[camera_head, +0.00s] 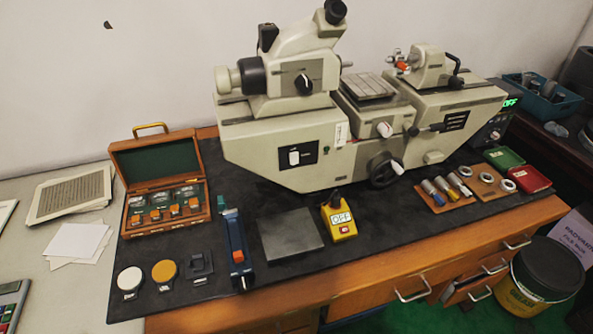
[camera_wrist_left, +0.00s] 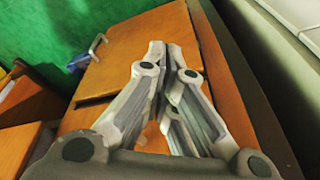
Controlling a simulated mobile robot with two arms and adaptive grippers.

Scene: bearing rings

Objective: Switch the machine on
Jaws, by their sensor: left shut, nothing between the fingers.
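The machine (camera_head: 275,140) is a large pale grey measuring bench standing on a black mat. A white switch (camera_head: 294,157) sits on a black panel on its front left. A yellow box (camera_head: 341,218) with a black knob, an "OFF" label and a red button lies on the mat in front. A small unit (camera_head: 488,131) at the machine's right end shows green lit characters that look like "OFF". My left gripper (camera_wrist_left: 168,52) is shut and empty in the left wrist view, over orange-brown wood. Neither gripper shows in the head view.
A wooden case (camera_head: 160,185), a blue stand (camera_head: 236,250) and a grey plate (camera_head: 290,235) occupy the mat's left and middle. Rings and pins lie on wooden boards (camera_head: 490,183) at right. Drawer handles (camera_head: 412,290) jut from the desk front. A bucket (camera_head: 545,275) stands at right.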

